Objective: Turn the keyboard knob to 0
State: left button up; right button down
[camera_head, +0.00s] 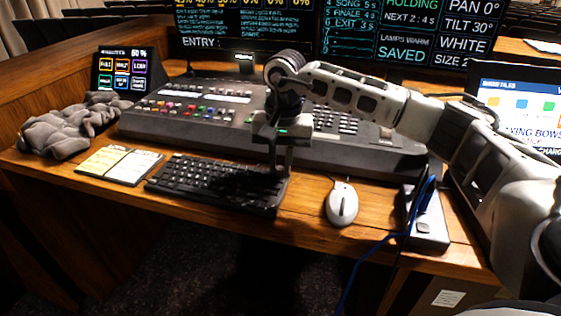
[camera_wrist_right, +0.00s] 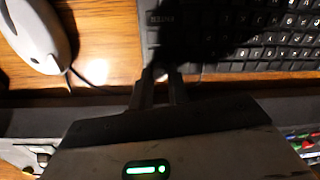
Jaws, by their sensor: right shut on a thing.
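The black keyboard (camera_head: 215,184) lies on the wooden desk in front of the mixing console. It also shows at the top right of the right wrist view (camera_wrist_right: 240,30), partly in dark shadow. My right gripper (camera_head: 281,172) points down at the keyboard's back right corner. In the right wrist view its two fingers (camera_wrist_right: 160,76) are close together at that corner, shut on the small keyboard knob. The knob is mostly hidden between the fingertips, and its setting cannot be read. My left gripper is not in view.
A white mouse (camera_head: 342,203) lies right of the keyboard. The mixing console (camera_head: 385,155) stands close behind. A power box (camera_head: 427,222) with a blue cable sits at the right edge.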

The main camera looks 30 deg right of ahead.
aim_at(283, 167)
jog(key=c, duration=1.3)
grip_release()
jog(key=shift+c, duration=0.2)
pick_arm(q)
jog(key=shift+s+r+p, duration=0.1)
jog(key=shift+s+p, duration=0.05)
jog(key=shift+p, duration=0.45)
pick_arm(e)
notch_tip(283, 167, up, 16)
jog(key=shift+s+d, duration=0.25)
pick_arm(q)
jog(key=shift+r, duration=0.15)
